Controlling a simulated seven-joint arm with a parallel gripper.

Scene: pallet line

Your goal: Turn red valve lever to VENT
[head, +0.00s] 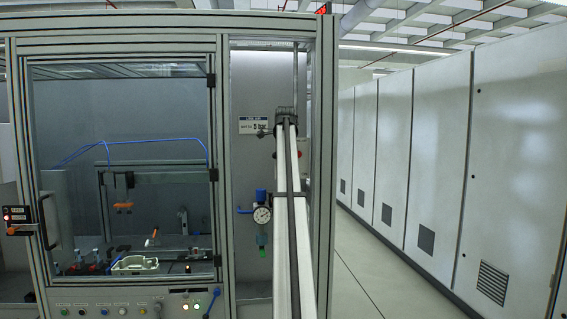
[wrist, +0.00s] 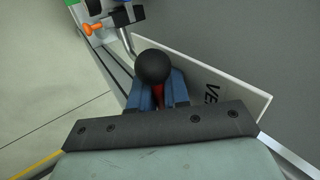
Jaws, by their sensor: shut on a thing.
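In the wrist view, the red lever (wrist: 159,96) shows as a narrow strip between the blue fingers of my gripper (wrist: 158,90). My gripper is shut on the lever, just below its round black knob (wrist: 152,67). A pale label plate (wrist: 235,88) lies behind and to the right of the fingers. The letters "VE" show on it, and the rest of the word is hidden by my gripper. In the head view my white arm covers most of the valve area. The valve body and the lever's angle cannot be made out there.
A glazed cell with a pale tray (head: 135,265) stands further left. An orange-handled fitting (wrist: 92,28) sits near the knob. The aisle floor (head: 365,275) is clear.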

